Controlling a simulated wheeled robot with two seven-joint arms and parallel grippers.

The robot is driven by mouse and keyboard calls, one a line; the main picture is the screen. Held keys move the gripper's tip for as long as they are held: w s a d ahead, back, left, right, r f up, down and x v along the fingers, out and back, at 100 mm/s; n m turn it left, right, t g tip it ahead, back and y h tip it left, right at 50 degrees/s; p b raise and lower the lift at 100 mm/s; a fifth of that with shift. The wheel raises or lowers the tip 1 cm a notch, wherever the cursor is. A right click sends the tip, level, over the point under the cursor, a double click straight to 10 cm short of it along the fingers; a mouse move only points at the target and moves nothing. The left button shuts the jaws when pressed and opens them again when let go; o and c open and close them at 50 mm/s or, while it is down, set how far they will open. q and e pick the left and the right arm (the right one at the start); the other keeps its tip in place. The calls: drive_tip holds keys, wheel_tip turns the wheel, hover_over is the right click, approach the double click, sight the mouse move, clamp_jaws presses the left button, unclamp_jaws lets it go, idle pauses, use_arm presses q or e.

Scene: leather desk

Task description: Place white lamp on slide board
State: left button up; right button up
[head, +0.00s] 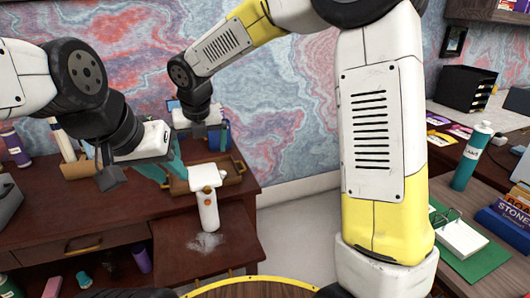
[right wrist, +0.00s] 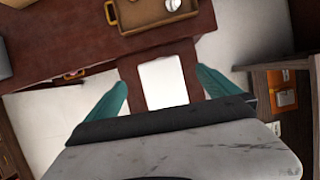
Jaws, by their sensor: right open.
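The white lamp (head: 208,211) stands upright on the dark red slide board (head: 178,246), close to the desk edge, with a blocky white head and a small brown knob. In the right wrist view, a white rectangle (right wrist: 163,84), apparently the lamp's head, lies between my open right gripper's (right wrist: 165,84) teal fingers, with gaps on both sides. In the head view my right gripper (head: 203,135) is behind and above the lamp, its fingers partly hidden. My left gripper (head: 158,178) is left of the lamp head and apart from it; its finger opening is unclear.
A brown wooden tray (head: 234,181) sits on the desk behind the lamp. A pale smudge (head: 205,242) marks the board in front of the lamp. A right-hand desk holds a teal bottle (head: 471,156), books (head: 506,219) and a green mat (head: 487,259). Floor shows between the desks.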

drive_tip(key=s+d+r+m, duration=0.3)
drive_tip(key=s+d+m, duration=0.1)
drive_tip(key=d+m, duration=0.45)
drive_tip(key=s+d+r+m, duration=0.4)
drive_tip(key=d+m, duration=0.4)
drive_tip(key=m, duration=0.1)
drive_tip(key=s+d+m+t, duration=0.1)
drive_tip(key=s+d+m, duration=0.4)
drive_tip(key=m, duration=0.5)
drive_tip(key=s+d+m+t+y, duration=0.1)
drive_tip(key=s+d+m, duration=0.3)
drive_tip(key=s+m, duration=0.4)
drive_tip(key=m, duration=0.2)
drive_tip(key=shift+s+d+f+m, duration=0.15)
drive_tip(key=shift+d+f+m, duration=0.15)
drive_tip(key=shift+d+m, duration=0.1)
